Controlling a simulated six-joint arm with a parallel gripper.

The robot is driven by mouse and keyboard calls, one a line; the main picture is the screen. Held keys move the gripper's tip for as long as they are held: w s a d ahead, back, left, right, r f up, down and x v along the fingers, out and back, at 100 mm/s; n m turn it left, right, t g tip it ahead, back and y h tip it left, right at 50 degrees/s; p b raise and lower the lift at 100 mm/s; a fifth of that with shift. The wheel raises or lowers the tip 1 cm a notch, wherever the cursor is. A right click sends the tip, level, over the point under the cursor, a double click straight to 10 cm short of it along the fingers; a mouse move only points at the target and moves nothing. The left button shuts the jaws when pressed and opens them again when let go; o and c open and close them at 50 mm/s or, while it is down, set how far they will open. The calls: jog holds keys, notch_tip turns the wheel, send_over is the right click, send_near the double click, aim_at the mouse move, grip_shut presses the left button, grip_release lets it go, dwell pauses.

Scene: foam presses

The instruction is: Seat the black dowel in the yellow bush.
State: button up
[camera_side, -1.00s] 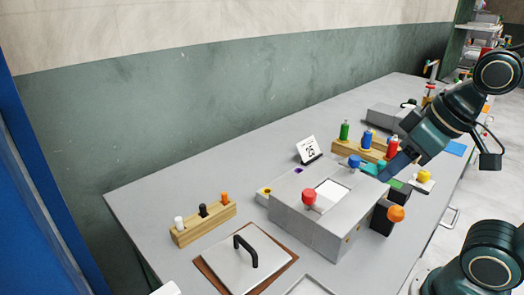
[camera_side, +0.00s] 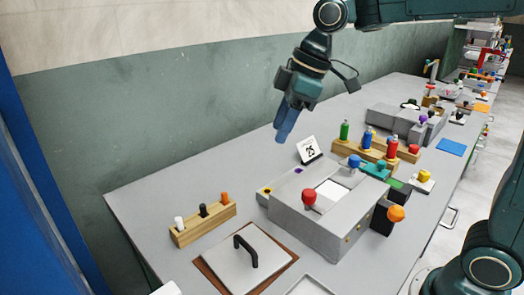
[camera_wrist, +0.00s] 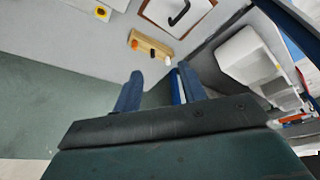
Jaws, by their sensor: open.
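The black dowel (camera_side: 203,210) stands in a wooden rack (camera_side: 206,226) at the left of the bench, between a white dowel (camera_side: 179,222) and an orange dowel (camera_side: 225,198). In the wrist view the black dowel (camera_wrist: 153,54) shows small, beyond my fingertips. The yellow bush (camera_side: 265,190) has a dark hole and sits at the left side of the grey press block; it also shows at the top of the wrist view (camera_wrist: 101,12). My gripper (camera_side: 281,138) is open and empty, raised high above the bench toward the back wall.
The grey press block (camera_side: 310,222) carries a red knob (camera_side: 309,196). A metal plate with a black handle (camera_side: 246,251) lies in front of the dowel rack. A number card (camera_side: 308,149) and a rack of coloured bottles (camera_side: 376,154) stand farther back. A wall runs behind the bench.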

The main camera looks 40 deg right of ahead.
jog(key=w+a+f+n+g+y, duration=0.1)
jog(key=w+a+f+n, duration=0.15)
jog(key=w, duration=0.25)
jog(key=w+a+f+n+g, duration=0.1)
jog(key=w+f+n, duration=0.2)
jog(key=w, duration=0.2)
jog(key=n+g, duration=0.2)
jog(key=n, duration=0.3)
send_near(203, 204)
jog(key=f, duration=0.1)
jog(key=shift+s+a+f+n+y, duration=0.15)
jog(key=shift+f+n+y, duration=0.1)
jog(key=shift+f+y, duration=0.2)
jog(key=shift+x, duration=1.25)
jog(key=shift+f, duration=0.1)
jog(key=shift+x, duration=2.4)
